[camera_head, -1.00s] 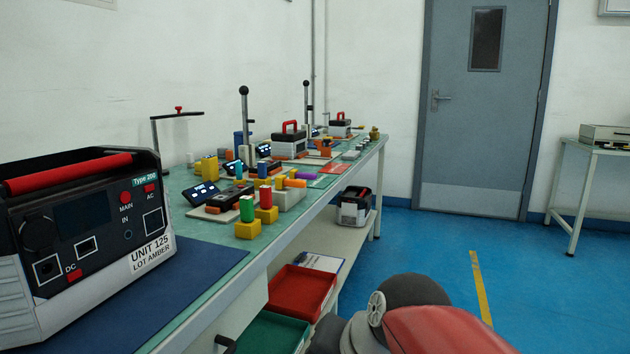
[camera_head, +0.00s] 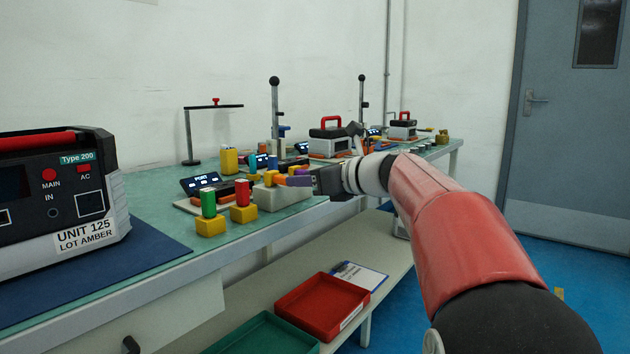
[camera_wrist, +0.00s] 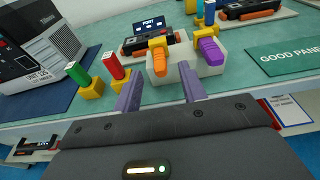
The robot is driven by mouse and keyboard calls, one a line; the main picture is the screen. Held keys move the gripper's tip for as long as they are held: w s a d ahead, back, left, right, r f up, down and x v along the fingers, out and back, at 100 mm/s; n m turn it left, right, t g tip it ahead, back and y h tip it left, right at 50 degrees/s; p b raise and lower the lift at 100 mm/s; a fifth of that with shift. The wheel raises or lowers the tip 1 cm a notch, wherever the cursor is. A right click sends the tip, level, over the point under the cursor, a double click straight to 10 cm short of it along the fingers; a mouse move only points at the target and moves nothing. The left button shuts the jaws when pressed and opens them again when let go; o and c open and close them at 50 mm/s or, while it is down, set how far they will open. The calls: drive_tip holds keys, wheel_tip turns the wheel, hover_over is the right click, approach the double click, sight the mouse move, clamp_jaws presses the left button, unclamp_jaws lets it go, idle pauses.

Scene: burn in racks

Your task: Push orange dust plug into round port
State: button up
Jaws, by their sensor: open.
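The orange dust plug (camera_wrist: 159,62) stands in a pale sloped holder (camera_wrist: 185,69) in the wrist view; it also shows in the head view (camera_head: 280,179). My gripper (camera_wrist: 160,82) is open and empty, its two purple-grey fingers pointing at the holder. The orange plug lies between and just beyond the fingertips, without clear contact. A purple plug (camera_wrist: 210,50) stands to its right in the same holder. The large unit (camera_head: 60,195) labelled UNIT 125 is at the left, with a small round hole (camera_head: 53,213) under IN. Whether that hole is the task's port is unclear.
A red-topped cylinder (camera_wrist: 114,68) and a green-topped one (camera_wrist: 78,74) stand on yellow blocks left of the holder. A device with a PORT screen (camera_wrist: 150,25) is behind it. Red (camera_head: 323,306) and green trays are on the lower shelf. Bench room in front of the holder is narrow.

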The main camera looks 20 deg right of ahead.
sight(282, 181)
drive_tip(key=shift+x, duration=2.75)
drive_tip(key=shift+c, duration=0.4)
clamp_jaws()
